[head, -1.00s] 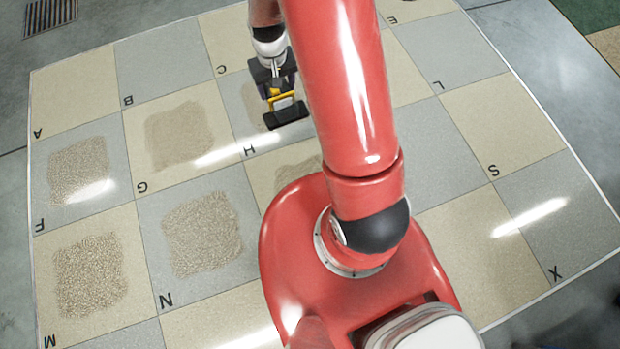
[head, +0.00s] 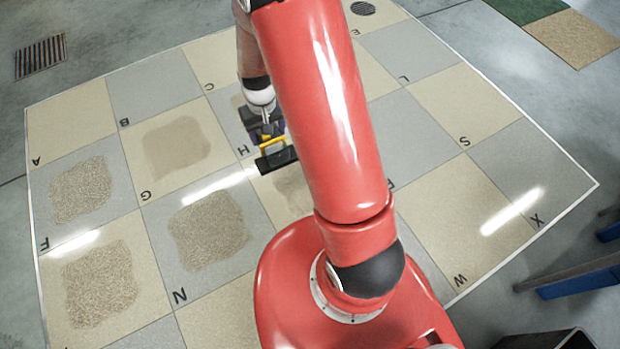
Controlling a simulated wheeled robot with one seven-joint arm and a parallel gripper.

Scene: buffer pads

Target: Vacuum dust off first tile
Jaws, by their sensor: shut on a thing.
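My gripper (head: 264,122) is shut on a hand vacuum with a yellow handle (head: 272,143) and a wide black head (head: 277,160). The head is low over the near edge of tile H, by its letter (head: 242,150); contact with the floor cannot be told. Tan dust patches lie on tile G (head: 175,147), tile F (head: 80,190), tile N (head: 208,231) and tile M (head: 98,283). Another patch (head: 292,190) lies on the tile below H, partly hidden by my red arm.
Tiles A (head: 75,122) and B (head: 150,80) look clean, as do the right-hand tiles S (head: 465,100) and W (head: 440,210). Blue-legged furniture (head: 580,280) stands at the right edge. A floor grate (head: 40,56) is at upper left.

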